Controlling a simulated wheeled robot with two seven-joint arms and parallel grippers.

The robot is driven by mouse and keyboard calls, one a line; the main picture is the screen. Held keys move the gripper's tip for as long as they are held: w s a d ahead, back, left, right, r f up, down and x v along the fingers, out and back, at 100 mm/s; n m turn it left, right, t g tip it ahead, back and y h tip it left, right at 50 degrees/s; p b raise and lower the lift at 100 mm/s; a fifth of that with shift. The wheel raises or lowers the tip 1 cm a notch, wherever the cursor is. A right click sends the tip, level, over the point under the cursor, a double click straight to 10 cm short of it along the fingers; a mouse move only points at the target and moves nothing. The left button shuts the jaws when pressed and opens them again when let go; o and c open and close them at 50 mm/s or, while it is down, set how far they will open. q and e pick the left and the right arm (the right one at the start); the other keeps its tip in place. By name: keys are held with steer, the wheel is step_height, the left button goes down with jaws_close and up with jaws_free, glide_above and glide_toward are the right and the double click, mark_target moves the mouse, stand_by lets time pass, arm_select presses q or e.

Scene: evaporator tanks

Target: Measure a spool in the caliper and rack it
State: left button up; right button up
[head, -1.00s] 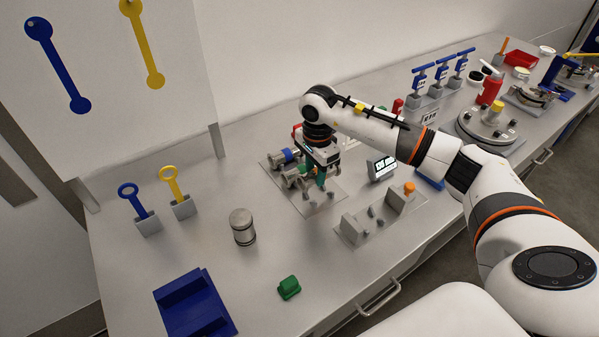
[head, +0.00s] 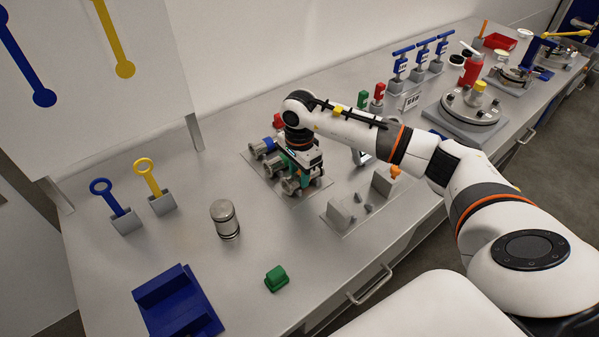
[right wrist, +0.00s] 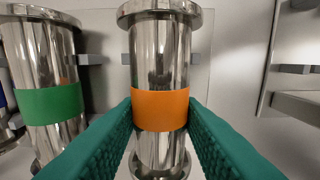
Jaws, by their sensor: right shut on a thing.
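My right gripper (head: 305,182) has its teal fingers closed on the orange band of a shiny steel spool (right wrist: 160,60). In the head view the spool's silver end (head: 290,187) shows at the front of a row on a flat plate. A blue-banded spool (head: 265,147) lies further back in the head view. The caliper fixture (head: 338,212) has grey blocks and an orange knob (head: 395,171); its display (head: 362,157) is mostly hidden by my arm. My left gripper is out of view.
A steel cylinder (head: 225,218), a green block (head: 276,278) and a blue tray (head: 180,304) are on the left bench. Blue (head: 117,205) and yellow (head: 155,185) ring-handled tools stand in holders. Lidded vessel (head: 470,108) is at right. Bare bench lies between.

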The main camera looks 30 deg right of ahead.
steer(key=o, duration=1.2)
steer(key=shift+o, duration=0.2)
